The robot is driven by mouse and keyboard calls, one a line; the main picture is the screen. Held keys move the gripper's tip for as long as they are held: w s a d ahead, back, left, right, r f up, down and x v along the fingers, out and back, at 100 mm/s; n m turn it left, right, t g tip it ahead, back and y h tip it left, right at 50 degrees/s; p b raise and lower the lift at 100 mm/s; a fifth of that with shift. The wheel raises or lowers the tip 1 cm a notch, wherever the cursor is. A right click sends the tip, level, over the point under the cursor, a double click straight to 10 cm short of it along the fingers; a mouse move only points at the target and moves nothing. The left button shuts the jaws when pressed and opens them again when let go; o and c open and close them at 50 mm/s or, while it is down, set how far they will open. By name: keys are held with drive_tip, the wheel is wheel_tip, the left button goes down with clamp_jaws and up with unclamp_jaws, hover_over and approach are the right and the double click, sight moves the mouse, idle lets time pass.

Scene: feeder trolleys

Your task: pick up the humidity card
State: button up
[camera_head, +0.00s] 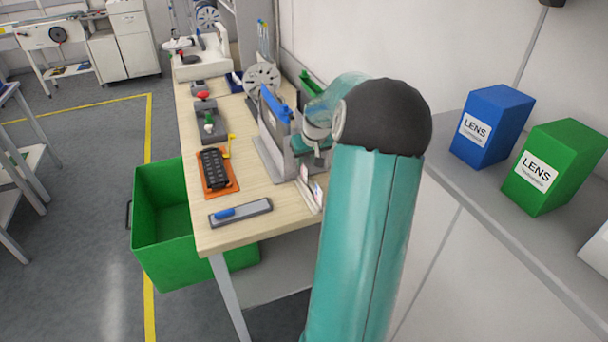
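I cannot single out the humidity card for sure. Small white cards with a red mark (314,189) stand in a low pale holder (306,197) at the right edge of the wooden bench (238,236), partly hidden by my arm. My teal arm rises in front and bends at a black joint. Its far end is over the right side of the bench, by a grey rack. My gripper's fingers cannot be made out there, and nothing is seen held.
A grey tray with a blue item (241,212) lies at the bench's near end. Behind it are an orange tray with a black part (216,171), a grey rack (268,155) and a reel (262,78). A green bin (165,240) stands left. Blue (492,125) and green (555,166) LENS boxes sit right.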

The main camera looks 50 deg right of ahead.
sight(303, 168)
drive_tip(key=x, duration=0.6)
drive_tip(key=shift+a, duration=0.15)
drive_tip(key=shift+r, duration=0.1)
clamp_jaws()
